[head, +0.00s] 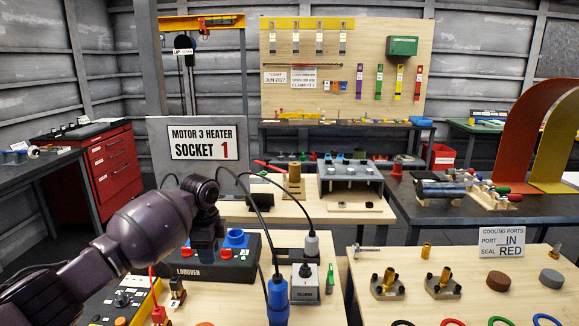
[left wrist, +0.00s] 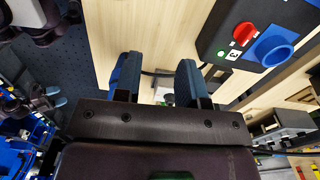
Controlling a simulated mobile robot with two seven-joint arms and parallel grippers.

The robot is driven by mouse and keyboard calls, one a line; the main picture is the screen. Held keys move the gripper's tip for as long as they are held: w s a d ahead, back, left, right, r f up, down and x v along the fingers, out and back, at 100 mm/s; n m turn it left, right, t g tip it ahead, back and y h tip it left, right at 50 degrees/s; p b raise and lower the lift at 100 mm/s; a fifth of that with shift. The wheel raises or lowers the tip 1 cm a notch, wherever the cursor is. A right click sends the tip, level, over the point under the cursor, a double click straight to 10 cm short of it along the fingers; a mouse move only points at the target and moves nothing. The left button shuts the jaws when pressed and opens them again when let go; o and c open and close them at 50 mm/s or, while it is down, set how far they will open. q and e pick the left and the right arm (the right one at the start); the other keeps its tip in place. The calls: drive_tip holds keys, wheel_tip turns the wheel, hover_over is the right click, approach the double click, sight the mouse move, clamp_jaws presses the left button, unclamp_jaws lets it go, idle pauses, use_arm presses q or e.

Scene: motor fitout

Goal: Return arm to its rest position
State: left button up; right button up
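My left arm (head: 150,232) comes in from the left in the head view, with its elbow-like dark joints raised over the near bench. My left gripper (head: 203,250) points down beside the black box marked LOUVER (head: 222,270). In the left wrist view the two blue-grey fingers of my left gripper (left wrist: 157,82) stand apart with nothing held between them. The box with its red knob and blue socket (left wrist: 273,46) lies to the right of the fingers there. My right gripper is not clearly visible in either view.
A blue plug (head: 278,297) and a grey connector (head: 311,246) on black cables stand right of my left gripper, near a grey box (head: 304,285). Behind is the sign MOTOR 3 HEATER SOCKET 1 (head: 204,142). A bench with brass fittings (head: 389,283) is at right.

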use_arm(q)
drive_tip(key=w+d+r+n+t+h, duration=0.4)
drive_tip(key=w+d+r+n+t, duration=0.2)
drive_tip(key=d+t, duration=0.35)
drive_tip(key=s+a+f+n+y, duration=0.1)
drive_tip(key=s+a+f+n, duration=0.2)
drive_tip(key=s+f, duration=0.7)
drive_tip(key=s+a+f+n+t+y, duration=0.1)
drive_tip(key=s+a+f+n, duration=0.3)
drive_tip(key=s, duration=1.4)
drive_tip(key=s+a+f+n+t+y, duration=0.1)
drive_tip(key=s+a+f+n+y, duration=0.1)
drive_tip(key=s+a+f, duration=0.8)
drive_tip(key=s+f+n, duration=0.1)
drive_tip(key=s+f, duration=0.4)
drive_tip(key=shift+f+n, duration=0.4)
use_arm(e)
drive_tip(key=shift+w, duration=0.25)
